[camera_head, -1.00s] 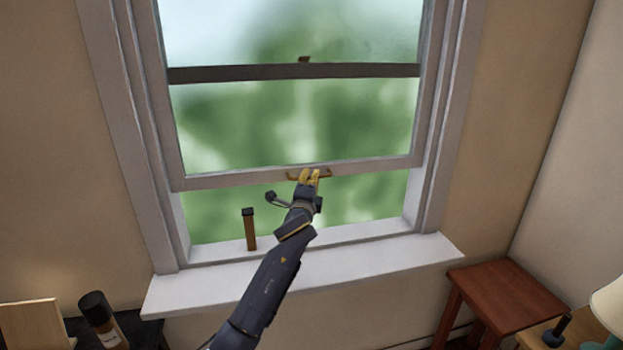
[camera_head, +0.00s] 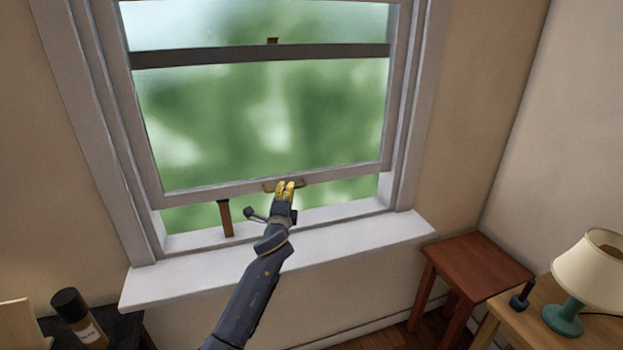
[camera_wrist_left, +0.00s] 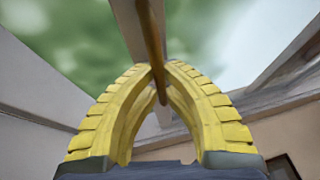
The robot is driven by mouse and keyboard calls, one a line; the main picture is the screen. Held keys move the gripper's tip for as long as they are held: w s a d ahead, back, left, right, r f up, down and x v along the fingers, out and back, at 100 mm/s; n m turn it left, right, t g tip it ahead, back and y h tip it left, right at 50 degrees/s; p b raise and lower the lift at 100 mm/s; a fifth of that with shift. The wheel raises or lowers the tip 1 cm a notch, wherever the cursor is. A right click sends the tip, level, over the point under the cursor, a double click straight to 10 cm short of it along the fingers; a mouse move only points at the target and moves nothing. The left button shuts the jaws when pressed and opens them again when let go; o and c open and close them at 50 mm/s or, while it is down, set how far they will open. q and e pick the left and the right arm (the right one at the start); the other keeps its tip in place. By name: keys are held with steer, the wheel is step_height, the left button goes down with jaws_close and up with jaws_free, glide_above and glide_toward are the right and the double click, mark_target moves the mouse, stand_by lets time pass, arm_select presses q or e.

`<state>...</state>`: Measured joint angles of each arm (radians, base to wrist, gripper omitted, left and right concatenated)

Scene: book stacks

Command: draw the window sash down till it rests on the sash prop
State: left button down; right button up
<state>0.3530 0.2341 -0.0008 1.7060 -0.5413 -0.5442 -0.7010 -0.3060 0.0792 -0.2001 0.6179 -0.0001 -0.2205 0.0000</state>
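The lower window sash (camera_head: 335,176) is partly raised, with a narrow gap between its bottom rail and the white sill. A brass handle (camera_head: 269,187) sits on that rail. My left gripper (camera_head: 285,187) is at the handle; in the left wrist view its yellow fingers (camera_wrist_left: 155,75) close around the brass bar (camera_wrist_left: 152,35). The sash prop (camera_head: 227,218), a brown upright post, stands on the sill left of the gripper. My right gripper is not in view.
The white sill (camera_head: 360,238) juts out below the window. A red-brown stool (camera_head: 478,263) and a table with a lamp (camera_head: 595,268) stand at the right. A dark bottle (camera_head: 78,316) stands at the lower left.

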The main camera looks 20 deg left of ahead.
arm_select(q)
steer(key=shift+f, duration=0.9)
steer(key=c, duration=1.5)
jaws_free()
steer(key=shift+r, duration=0.15)
steer(key=shift+r, duration=0.1)
steer(key=v, duration=1.2)
